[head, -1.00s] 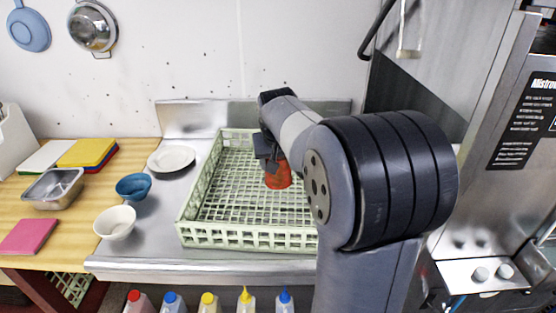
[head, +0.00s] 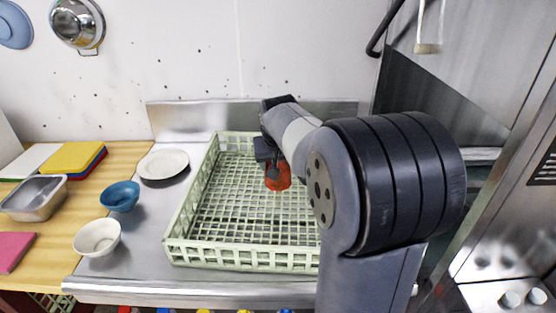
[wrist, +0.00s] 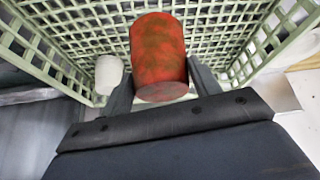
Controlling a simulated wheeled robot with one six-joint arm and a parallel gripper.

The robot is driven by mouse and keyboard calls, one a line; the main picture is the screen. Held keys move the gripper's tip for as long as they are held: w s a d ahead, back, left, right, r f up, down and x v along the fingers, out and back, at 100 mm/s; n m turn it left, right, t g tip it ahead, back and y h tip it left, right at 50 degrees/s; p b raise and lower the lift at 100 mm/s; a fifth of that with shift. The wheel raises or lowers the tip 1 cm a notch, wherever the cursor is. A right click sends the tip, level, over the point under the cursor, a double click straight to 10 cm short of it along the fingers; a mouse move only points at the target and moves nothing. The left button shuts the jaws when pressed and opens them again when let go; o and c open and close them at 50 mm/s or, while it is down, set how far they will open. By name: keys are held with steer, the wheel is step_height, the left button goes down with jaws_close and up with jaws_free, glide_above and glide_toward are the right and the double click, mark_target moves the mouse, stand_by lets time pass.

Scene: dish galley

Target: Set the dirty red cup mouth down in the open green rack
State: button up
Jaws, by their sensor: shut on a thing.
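The red cup (head: 279,178) has dark greenish smudges and is clamped in my gripper (head: 270,164), over the inside of the open green rack (head: 245,259). In the wrist view the cup (wrist: 158,42) sits between my two fingers (wrist: 162,80). Its closed round end faces the camera and its mouth is out of sight, seemingly turned away toward the rack's grid. I cannot tell whether the cup touches the rack floor. My arm hides the rack's right part in the head view.
A white cup-like thing (wrist: 109,74) shows left of the red cup in the wrist view, near the rack wall. Left of the rack are a white plate (head: 163,164), a blue bowl (head: 120,197) and a white bowl (head: 97,237).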

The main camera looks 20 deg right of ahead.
step_height(320, 180, down, 9)
steer(key=b, duration=0.6)
steer(key=shift+r, duration=0.2)
steer(key=o, duration=1)
steer(key=shift+o, duration=0.2)
steer(key=v, duration=1.1)
